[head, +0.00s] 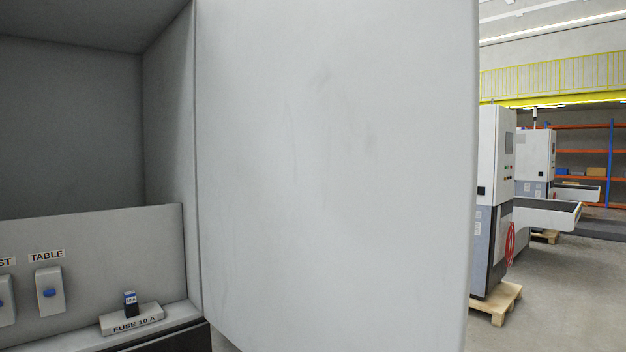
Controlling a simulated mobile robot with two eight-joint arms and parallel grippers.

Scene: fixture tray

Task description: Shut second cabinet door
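A large light grey cabinet door (335,170) stands open in the middle of the head view. Its left edge meets the right side wall of the cabinet (168,120), and its free edge is at the right. The open cabinet interior shows at the left, with a back wall (70,130) and a lower panel. I cannot tell from this view whether this is the second door. Neither of my grippers shows.
Inside the cabinet are a switch marked TABLE (49,290), a partly cut-off switch (6,300) and a block marked FUSE 10 A (132,319) holding a small dark fuse (130,303). Beyond the door stand machines (494,200) on pallets, with open floor (570,290) at right.

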